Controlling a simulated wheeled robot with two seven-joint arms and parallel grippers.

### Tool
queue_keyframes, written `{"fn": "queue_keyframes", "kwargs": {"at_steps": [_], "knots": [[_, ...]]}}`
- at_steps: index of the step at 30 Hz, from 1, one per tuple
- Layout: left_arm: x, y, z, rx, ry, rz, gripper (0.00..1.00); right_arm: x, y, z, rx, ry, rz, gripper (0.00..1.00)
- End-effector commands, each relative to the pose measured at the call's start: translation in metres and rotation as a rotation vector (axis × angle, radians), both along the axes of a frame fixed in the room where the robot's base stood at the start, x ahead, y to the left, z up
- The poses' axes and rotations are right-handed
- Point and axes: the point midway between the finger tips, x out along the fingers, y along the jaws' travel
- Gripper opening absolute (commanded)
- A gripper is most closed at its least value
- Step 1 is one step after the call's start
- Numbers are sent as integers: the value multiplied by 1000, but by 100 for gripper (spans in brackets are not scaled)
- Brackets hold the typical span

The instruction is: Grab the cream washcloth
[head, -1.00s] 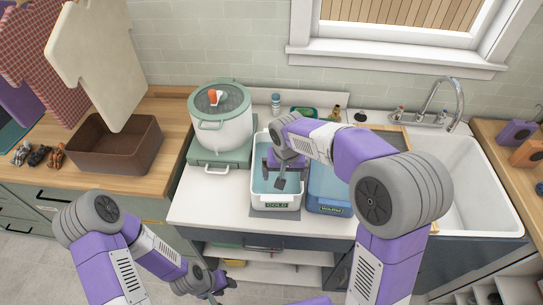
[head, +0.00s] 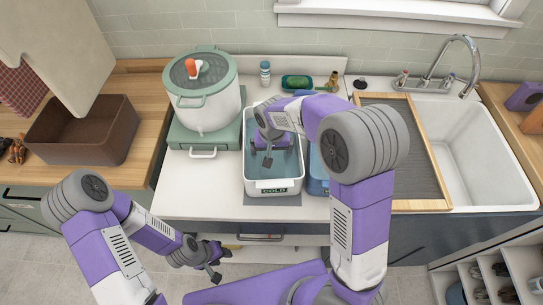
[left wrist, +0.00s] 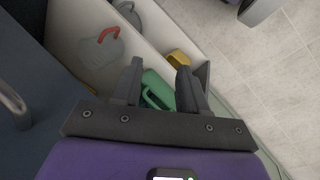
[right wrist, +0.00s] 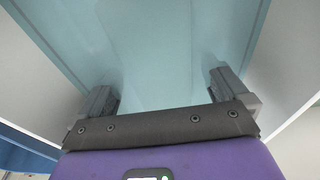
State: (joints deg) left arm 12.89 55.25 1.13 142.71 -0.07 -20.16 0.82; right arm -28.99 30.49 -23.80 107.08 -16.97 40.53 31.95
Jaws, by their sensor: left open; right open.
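I cannot make out a cream washcloth for certain. A large cream cloth (head: 50,45) hangs at the upper left in the head view. My right gripper (head: 268,150) points down into the white tub labelled COLD (head: 273,186), which holds bluish water. In the right wrist view, its open fingers (right wrist: 163,95) are apart over pale blue water, with a faint lighter patch between them. No clear cloth edge shows there. My left gripper (head: 213,262) hangs low in front of the counter. In the left wrist view, its fingers (left wrist: 158,75) are open and empty.
A blue tub (head: 317,178) stands beside the COLD tub, mostly hidden by my right arm. A lidded white pot (head: 205,105) stands at left, a brown bin (head: 80,140) farther left. A framed draining board (head: 405,150) and sink (head: 480,160) are at right. Below is a shelf with a green jug (left wrist: 155,90).

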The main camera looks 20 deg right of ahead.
Motion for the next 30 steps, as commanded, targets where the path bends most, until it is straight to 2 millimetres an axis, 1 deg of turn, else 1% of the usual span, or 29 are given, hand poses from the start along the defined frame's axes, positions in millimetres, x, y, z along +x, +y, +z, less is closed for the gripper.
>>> {"fn": "queue_keyframes", "kwargs": {"at_steps": [6, 7, 15, 18, 25, 28, 30], "knots": [[0, 0, 0, 0, 0, 0, 43, 0, 0, 0, 0, 0, 0, 100], [0, 0, 0, 0, 0, 0, 43, 0, 0, 0, 0, 0, 0, 97], [0, 0, 0, 0, 0, 0, 43, 0, 0, 0, 1, -1, 0, 56], [0, 0, 0, 0, 0, 0, 43, 1, 0, 0, 1, -2, 0, 42], [0, 0, 1, 0, 0, 0, 43, 1, 0, 2, 1, -2, 0, 42], [0, 0, 3, 0, 0, 0, 43, 1, 0, 13, 2, -6, 0, 42], [0, 0, 6, 0, 0, 0, 43, 2, 1, 25, 3, -7, 1, 42]]}}
